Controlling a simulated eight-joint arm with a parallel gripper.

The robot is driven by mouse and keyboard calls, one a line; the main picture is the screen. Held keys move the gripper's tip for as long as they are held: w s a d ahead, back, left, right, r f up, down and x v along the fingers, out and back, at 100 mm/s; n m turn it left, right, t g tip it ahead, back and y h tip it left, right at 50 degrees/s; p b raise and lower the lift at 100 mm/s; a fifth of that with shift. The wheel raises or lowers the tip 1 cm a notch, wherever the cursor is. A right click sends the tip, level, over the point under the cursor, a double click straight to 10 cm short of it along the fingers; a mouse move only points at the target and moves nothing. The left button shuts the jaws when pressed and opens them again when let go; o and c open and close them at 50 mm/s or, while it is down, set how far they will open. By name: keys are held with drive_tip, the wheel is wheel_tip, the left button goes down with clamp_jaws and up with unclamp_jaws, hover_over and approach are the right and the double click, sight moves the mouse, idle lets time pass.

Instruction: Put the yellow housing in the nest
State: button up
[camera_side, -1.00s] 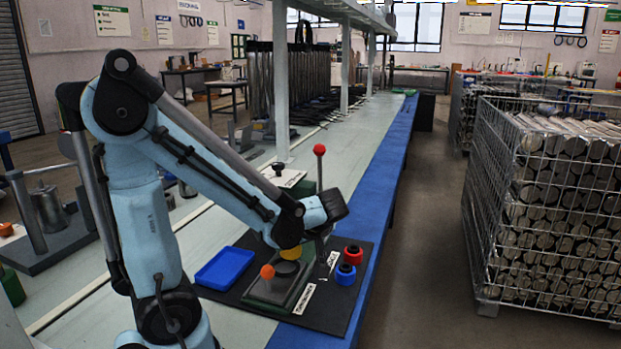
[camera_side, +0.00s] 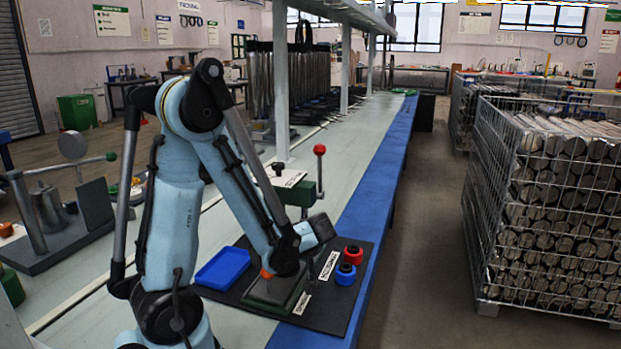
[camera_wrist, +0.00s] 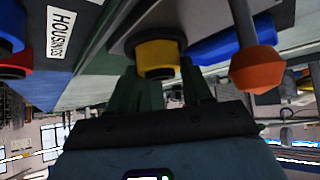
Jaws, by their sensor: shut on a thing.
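The yellow housing (camera_wrist: 157,56) shows in the wrist view, with a dark ring on its end. My gripper (camera_wrist: 163,85) is shut on it, with a green finger on each side. Just beyond the housing is a grey part of the nest fixture (camera_wrist: 125,43); I cannot tell whether the housing touches it or is seated. In the side view my gripper (camera_side: 287,270) is low over the dark green fixture plate (camera_side: 272,293), close beside its orange knob (camera_side: 266,273). My wrist hides the housing and the nest opening there.
A red housing (camera_side: 353,255) and a blue housing (camera_side: 345,274) stand on the black mat (camera_side: 325,318), right of the fixture. A blue tray (camera_side: 224,267) lies to the left. Behind is a green press with a red-ball lever (camera_side: 319,150). The orange knob (camera_wrist: 257,68) stands close to my gripper.

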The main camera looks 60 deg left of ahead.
drive_tip(key=o, duration=1.2)
drive_tip(key=s+v, duration=0.1)
drive_tip(key=v, duration=1.1)
drive_tip(key=w+d+m+t+h, duration=0.2)
drive_tip(key=d+m+t+h, duration=0.2)
drive_tip(key=m, duration=0.5)
drive_tip(key=w+d+m+t+h, duration=0.2)
drive_tip(key=d+m+t+h, duration=0.2)
drive_tip(key=d+m, duration=0.4)
drive_tip(key=shift+w+r+m+h, duration=0.3)
drive_tip(key=shift+m+h, duration=0.2)
drive_tip(key=shift+m, duration=0.5)
